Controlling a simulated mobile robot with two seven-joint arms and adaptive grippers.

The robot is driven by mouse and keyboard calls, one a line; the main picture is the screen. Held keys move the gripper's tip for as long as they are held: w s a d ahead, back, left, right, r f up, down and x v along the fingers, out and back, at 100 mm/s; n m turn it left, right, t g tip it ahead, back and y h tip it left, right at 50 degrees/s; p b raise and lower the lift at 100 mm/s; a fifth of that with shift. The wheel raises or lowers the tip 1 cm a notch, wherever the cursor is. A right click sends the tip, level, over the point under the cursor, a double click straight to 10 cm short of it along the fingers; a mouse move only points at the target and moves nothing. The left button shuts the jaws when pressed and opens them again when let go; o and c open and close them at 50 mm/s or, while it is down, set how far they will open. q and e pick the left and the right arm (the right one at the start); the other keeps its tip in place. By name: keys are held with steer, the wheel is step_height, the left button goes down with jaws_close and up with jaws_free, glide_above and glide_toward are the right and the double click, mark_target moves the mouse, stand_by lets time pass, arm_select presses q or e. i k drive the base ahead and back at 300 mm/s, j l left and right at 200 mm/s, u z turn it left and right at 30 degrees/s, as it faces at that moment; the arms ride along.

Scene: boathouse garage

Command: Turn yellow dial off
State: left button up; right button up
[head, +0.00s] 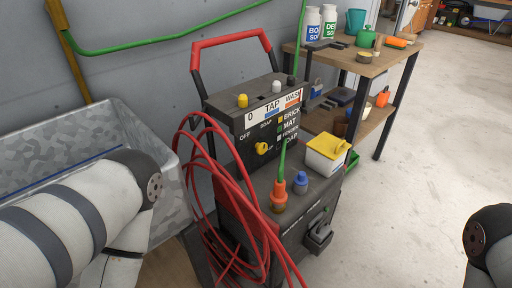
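The yellow dial (262,148) is on the front panel of a black washer unit (240,97) with a red handle. An "OFF" label stands at its upper left and "SOAP" above it. The dial is small, and I cannot tell exactly which label it points to. A separate yellow knob (242,100) sits on the top of the panel near "0". My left arm comes in at the lower left and my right arm at the lower right. Neither gripper shows, so no gripper is seen near the dial.
A red hose (236,215) coils along the unit's left side. A metal tub (75,140) is at left, a wooden workbench (380,62) behind. Floor at right is clear.

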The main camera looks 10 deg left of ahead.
mark_target(261, 148)
steer(key=i+l+u, duration=0.15)
steer(key=l+u, duration=0.35)
steer(key=l, duration=0.15)
steer(key=l+u, duration=0.5)
steer(key=l, duration=0.15)
steer(key=i+l+u, duration=0.1)
steer(key=l+u, duration=0.35)
steer(key=l, duration=0.25)
steer(key=l+u, duration=0.45)
steer(key=l, duration=0.3)
steer(key=l+u, duration=0.3)
steer(key=l, duration=0.15)
steer(key=l+u, duration=0.35)
steer(key=k+l+u, duration=0.3)
steer(key=l, duration=0.2)
steer(key=i+l+u, duration=0.1)
steer(key=l+u, duration=1.05)
steer(key=l, duration=0.2)
steer(key=i+l+u, duration=0.2)
steer(key=k+l, duration=0.1)
